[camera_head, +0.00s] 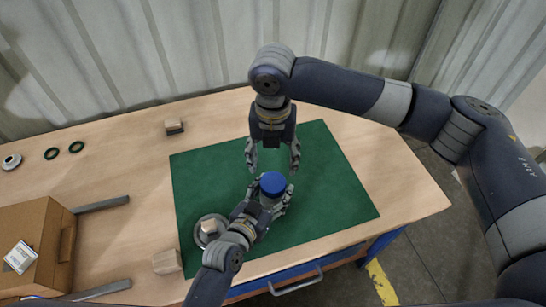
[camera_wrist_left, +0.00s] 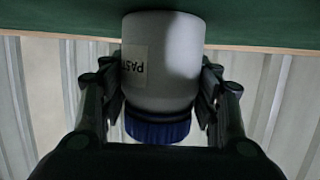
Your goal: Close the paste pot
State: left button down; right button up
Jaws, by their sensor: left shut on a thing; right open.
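The paste pot is a white jar (camera_wrist_left: 180,65) with a partly visible "PAST" label in the left wrist view. A blue lid (camera_head: 272,183) sits on its mouth; it also shows in the left wrist view (camera_wrist_left: 158,129). I cannot tell how tight the lid is. My left gripper (camera_head: 269,202) is shut around the jar's body, over the green mat (camera_head: 330,190). In the head view its fingers hide most of the jar. My right gripper (camera_head: 272,165) is open and empty, pointing down just behind and above the lid, with its fingers apart.
A round grey dish (camera_head: 200,238) with a wooden block (camera_head: 208,226) stands left of my left gripper. The mat's right part is clear.

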aim_at(273, 182)
pick_arm(q)
jog(key=shift+f, duration=0.1)
pick_arm(e)
jog(key=shift+f, duration=0.1)
jog(key=shift+f, duration=3.9)
jog(key=c, duration=0.9)
jog(key=o, duration=1.2)
